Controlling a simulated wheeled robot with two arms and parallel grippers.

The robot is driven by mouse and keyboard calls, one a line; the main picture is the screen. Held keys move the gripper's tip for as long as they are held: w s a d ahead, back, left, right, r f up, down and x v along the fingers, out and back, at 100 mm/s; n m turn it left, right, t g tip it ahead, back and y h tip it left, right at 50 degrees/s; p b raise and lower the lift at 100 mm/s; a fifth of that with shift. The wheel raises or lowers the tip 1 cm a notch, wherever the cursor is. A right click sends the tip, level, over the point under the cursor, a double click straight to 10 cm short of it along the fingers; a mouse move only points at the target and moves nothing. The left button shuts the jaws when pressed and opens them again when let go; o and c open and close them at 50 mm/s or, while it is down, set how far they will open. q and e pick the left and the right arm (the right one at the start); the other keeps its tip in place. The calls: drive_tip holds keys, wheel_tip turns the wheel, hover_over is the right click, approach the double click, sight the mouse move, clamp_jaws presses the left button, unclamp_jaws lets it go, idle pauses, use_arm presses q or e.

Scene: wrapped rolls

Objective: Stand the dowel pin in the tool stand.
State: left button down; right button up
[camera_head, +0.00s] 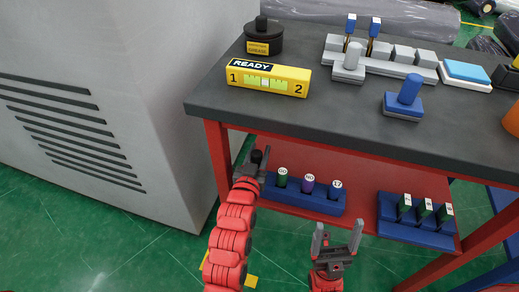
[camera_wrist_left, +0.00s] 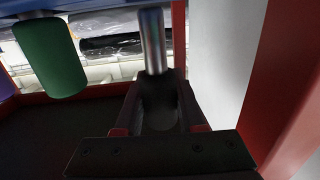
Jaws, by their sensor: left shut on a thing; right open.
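A blue stand (camera_head: 318,205) on the red lower shelf holds a green, a purple and a blue round-topped handle. My left gripper (camera_head: 255,160) is at the stand's left end, shut on a black-topped pin (camera_head: 257,155). In the left wrist view, the pin's bare metal shank (camera_wrist_left: 153,40) extends from between the dark fingers to the blue stand's edge at the top. The green handle (camera_wrist_left: 50,58) is beside it, apart. I cannot tell whether the shank's end is inside a hole. My right gripper (camera_head: 338,238) is open and empty in front of the shelf.
A second blue rack (camera_head: 415,233) with several dark pieces sits right on the shelf. The dark tabletop (camera_head: 330,118) overhangs, carrying a yellow level (camera_head: 269,78), a black tin (camera_head: 264,37) and grey blocks. A red table leg (camera_head: 217,158) and a grey cabinet (camera_head: 160,110) stand close left.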

use_arm(q)
wheel_tip(320, 180, down, 2)
drive_tip(key=shift+b, duration=0.55)
drive_tip(key=shift+f, duration=1.1)
drive_tip(key=shift+c, duration=2.2)
unclamp_jaws()
drive_tip(key=f+p+v, duration=0.1)
drive_tip(key=p+v, duration=0.3)
drive_tip(key=v, duration=1.3)
drive_tip(key=shift+s+r, duration=0.2)
drive_tip(key=shift+r, duration=0.2)
drive_tip(key=shift+a+r, duration=0.1)
